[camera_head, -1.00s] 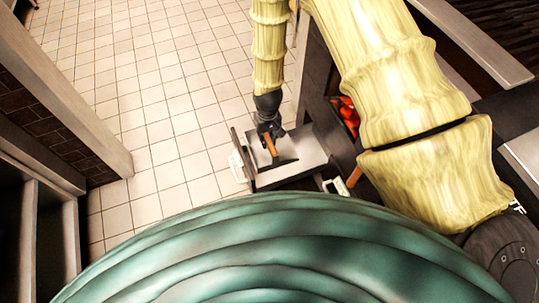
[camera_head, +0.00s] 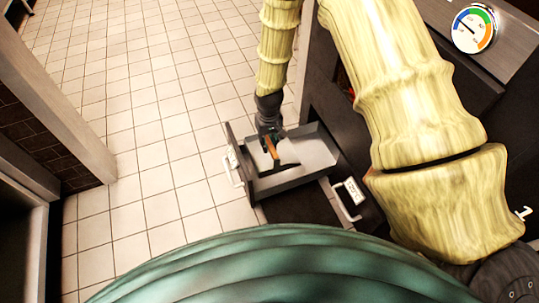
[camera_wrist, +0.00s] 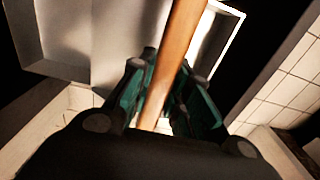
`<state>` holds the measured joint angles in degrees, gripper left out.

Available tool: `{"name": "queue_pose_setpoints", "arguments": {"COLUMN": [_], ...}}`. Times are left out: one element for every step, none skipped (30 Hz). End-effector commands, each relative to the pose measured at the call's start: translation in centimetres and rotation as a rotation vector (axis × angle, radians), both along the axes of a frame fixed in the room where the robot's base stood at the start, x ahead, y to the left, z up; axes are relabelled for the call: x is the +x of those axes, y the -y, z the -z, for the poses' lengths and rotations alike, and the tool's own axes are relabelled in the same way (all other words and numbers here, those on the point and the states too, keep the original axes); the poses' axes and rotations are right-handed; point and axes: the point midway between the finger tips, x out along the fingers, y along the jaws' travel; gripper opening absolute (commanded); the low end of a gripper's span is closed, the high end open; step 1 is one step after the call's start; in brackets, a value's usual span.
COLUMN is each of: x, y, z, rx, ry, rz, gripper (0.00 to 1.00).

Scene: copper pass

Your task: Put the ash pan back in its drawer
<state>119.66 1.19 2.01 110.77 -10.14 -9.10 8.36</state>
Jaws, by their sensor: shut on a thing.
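The drawer (camera_head: 230,158) stands pulled out from the dark stove, with a white handle and label on its front. A light grey metal pan-like tray (camera_head: 312,150) shows within the drawer's outline. I take it for the ash pan, but cannot tell pan walls from drawer walls. My gripper (camera_head: 270,138) points down over it, shut on an orange wooden handle (camera_head: 272,149). In the wrist view the wooden handle (camera_wrist: 176,55) runs between the teal fingers, with the grey tray (camera_wrist: 60,45) beyond. Whether the pan rests on the drawer floor is hidden.
The dark stove body (camera_head: 318,75) stands right of the drawer, with a round gauge (camera_head: 474,28) above. Another white handle (camera_head: 350,196) is near the drawer. The tiled floor (camera_head: 150,100) at the left is clear. A brick-and-wood structure (camera_head: 55,130) edges the far left.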

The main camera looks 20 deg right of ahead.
Motion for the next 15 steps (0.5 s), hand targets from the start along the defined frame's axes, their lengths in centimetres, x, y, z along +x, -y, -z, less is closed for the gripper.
{"name": "queue_pose_setpoints", "arguments": {"x": [0.3,0.5,0.7,0.8,1.0,1.1,1.3,1.4,1.5,1.6,1.7,1.8,1.8,1.9,1.9], "y": [0.2,0.2,0.3,0.4,0.5,0.6,0.7,0.7,0.8,0.9,0.9,1.0,1.0,1.1,1.1], "z": [1.7,2.1,2.7,3.1,3.4,3.9,4.2,4.5,4.8,5.1,5.3,5.5,5.6,5.7,5.8], "rx": [0.000,-0.001,-0.001,-0.002,-0.002,-0.003,-0.004,-0.004,-0.005,-0.005,-0.006,-0.006,-0.007,-0.007,-0.007], "ry": [0.002,0.002,0.003,0.003,0.004,0.004,0.003,0.003,0.003,0.003,0.004,0.004,0.003,0.003,0.003], "rz": [0.000,-0.001,-0.001,-0.002,-0.002,-0.002,-0.002,-0.002,-0.003,-0.004,-0.004,-0.005,-0.005,-0.005,-0.006], "gripper": [0.00,0.00,0.00,0.00,0.00,0.00,0.00,0.00,0.00,0.00,0.00,0.00,0.00,0.00,0.00]}}
